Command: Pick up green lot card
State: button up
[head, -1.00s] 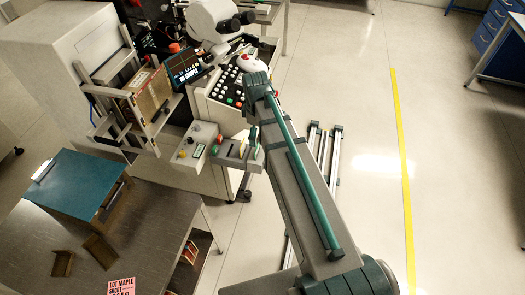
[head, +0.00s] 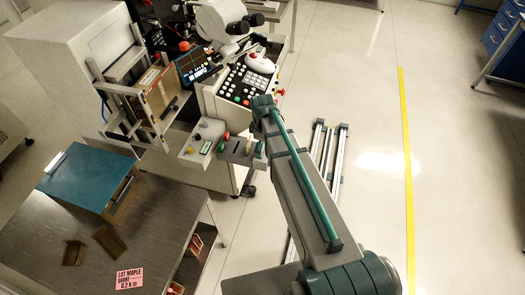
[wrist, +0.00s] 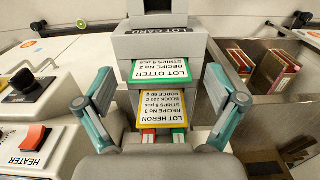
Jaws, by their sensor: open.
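The green-edged lot card (wrist: 160,70), printed LOT OTTER, stands in the slot of a grey lot card holder (wrist: 160,42) in the middle of the wrist view. A yellow-edged card (wrist: 160,106), printed LOT HERON, sits just below it in the picture. My gripper (wrist: 160,82) is open, with one teal finger on each side of the cards. The fingers appear apart from the green card, and nothing is held. In the head view my arm hides most of the gripper, and the green card cannot be made out clearly there.
A control box with a red HEATER switch (wrist: 34,137) is at the left of the wrist view. An open bin (wrist: 245,46) with red-edged pieces is at the right. In the head view, a bench (head: 165,215) carries a blue-topped box (head: 90,178) and a pink card (head: 129,278).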

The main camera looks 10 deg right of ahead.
jog(key=shift+f, duration=0.55)
jog(key=c, duration=1)
jog(key=shift+r, duration=0.15)
